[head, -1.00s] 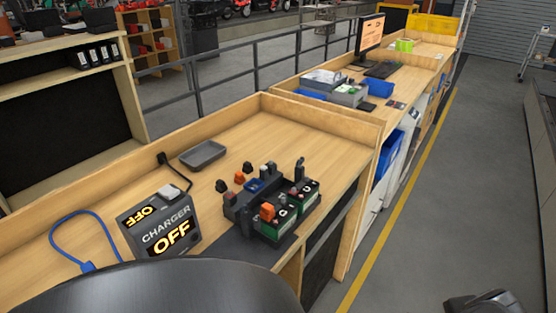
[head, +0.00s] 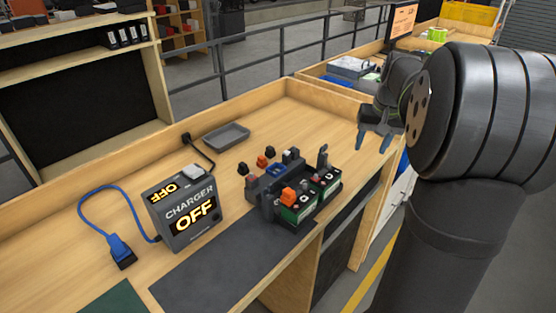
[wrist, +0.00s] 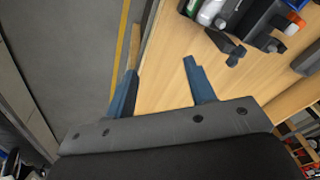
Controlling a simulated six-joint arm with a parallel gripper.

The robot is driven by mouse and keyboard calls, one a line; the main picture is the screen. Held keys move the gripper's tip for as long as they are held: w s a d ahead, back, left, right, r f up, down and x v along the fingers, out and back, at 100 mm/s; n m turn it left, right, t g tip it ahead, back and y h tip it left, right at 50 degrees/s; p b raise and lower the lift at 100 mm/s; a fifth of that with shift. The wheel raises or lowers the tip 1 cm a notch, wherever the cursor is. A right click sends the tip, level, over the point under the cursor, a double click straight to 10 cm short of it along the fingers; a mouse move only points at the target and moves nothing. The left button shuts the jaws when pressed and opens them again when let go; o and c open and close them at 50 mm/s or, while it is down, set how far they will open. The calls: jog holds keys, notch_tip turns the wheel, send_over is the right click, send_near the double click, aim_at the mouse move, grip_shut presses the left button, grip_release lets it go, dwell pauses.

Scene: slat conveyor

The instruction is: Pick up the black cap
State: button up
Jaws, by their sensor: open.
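A small loose black cap (head: 242,168) stands on the wooden bench, left of an orange cap (head: 262,161) and behind the dark battery holder (head: 265,195). Another small dark piece (head: 287,157) is near the holder's back; I cannot tell whether it is a loose cap. My gripper (head: 373,143) is open and empty, to the right of the holder and above the bench's right end. In the wrist view my gripper's two blue fingers (wrist: 160,67) are spread with only bench and floor behind them. I cannot make out the loose black cap in the wrist view.
The holder carries green batteries (head: 297,213), an orange connector (head: 288,197) and an upright black piece (head: 322,156). A charger reading OFF (head: 187,213) with a blue cable (head: 82,208) stands left. A grey tray (head: 227,136) lies behind.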

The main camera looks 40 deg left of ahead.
jog(key=s+a+r+n, duration=0.1)
jog(key=s+a+n, duration=0.15)
jog(key=a, duration=0.55)
jog(key=s+a+r+n, duration=0.1)
jog(key=s+a+n, duration=0.15)
jog(key=a, duration=0.55)
jog(key=n+h, duration=0.2)
jog(key=n, duration=0.4)
send_over(243, 164)
jog(key=shift+g, duration=0.4)
jog(key=f, duration=1)
jog(key=shift+w+a+f, duration=0.15)
jog(key=shift+w+a, duration=0.05)
jog(key=shift+w, duration=0.2)
jog(key=shift+s+d+f, duration=0.1)
jog(key=shift+s+f, duration=0.1)
jog(key=shift+f, duration=1.15)
jog(key=shift+s+f, duration=0.15)
jog(key=shift+f, duration=1.15)
jog(key=c, duration=1)
jog(key=shift+c, duration=0.2)
